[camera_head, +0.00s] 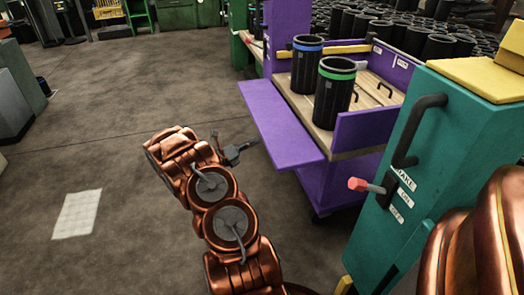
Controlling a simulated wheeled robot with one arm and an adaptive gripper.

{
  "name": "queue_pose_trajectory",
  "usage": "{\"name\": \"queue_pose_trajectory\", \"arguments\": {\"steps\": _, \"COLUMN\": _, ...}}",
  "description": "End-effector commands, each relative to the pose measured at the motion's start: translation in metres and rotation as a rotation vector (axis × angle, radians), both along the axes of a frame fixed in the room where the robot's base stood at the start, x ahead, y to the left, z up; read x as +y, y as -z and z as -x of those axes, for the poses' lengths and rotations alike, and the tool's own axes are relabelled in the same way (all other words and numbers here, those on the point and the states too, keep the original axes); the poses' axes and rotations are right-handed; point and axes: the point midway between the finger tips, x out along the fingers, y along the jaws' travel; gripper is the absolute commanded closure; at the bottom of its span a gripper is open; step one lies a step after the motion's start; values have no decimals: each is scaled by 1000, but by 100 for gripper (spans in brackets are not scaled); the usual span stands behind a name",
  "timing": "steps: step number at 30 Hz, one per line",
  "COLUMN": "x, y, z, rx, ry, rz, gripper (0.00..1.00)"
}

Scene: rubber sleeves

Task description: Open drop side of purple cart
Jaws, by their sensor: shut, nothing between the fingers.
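The purple cart (335,182) stands right of centre with a light wooden deck. One purple side panel (280,124) is folded down and sticks outward to the left, roughly level with the deck, leaving that part of the side open. Another purple panel (364,129) stands upright at the deck's near right edge. My gripper (248,147) is shut and empty, at the end of my copper-coloured arm. In the picture it is just left of the folded panel's edge; I cannot tell the exact gap.
Two black sleeves stand on the deck, one with a blue band (305,66) and one with a green band (333,92). Open floor (120,140) lies to the left.

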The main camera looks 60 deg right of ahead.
Motion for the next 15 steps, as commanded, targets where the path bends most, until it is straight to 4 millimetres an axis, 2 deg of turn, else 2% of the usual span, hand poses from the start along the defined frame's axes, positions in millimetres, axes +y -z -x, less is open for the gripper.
{"name": "queue_pose_trajectory", "arguments": {"steps": 1, "x": 10, "y": -7, "z": -1, "rx": -104, "ry": 28, "rz": 15, "gripper": 100}}
{"name": "queue_pose_trajectory", "arguments": {"steps": 3, "x": 25, "y": -6, "z": 1, "rx": -261, "ry": 78, "rz": 42, "gripper": 100}}
{"name": "queue_pose_trajectory", "arguments": {"steps": 9, "x": 73, "y": 2, "z": 1, "rx": -684, "ry": 256, "rz": 139, "gripper": 100}}
{"name": "queue_pose_trajectory", "arguments": {"steps": 12, "x": 92, "y": 8, "z": -1, "rx": -825, "ry": 333, "rz": 180, "gripper": 100}}
{"name": "queue_pose_trajectory", "arguments": {"steps": 15, "x": 103, "y": 13, "z": -3, "rx": -907, "ry": 381, "rz": 208, "gripper": 100}}
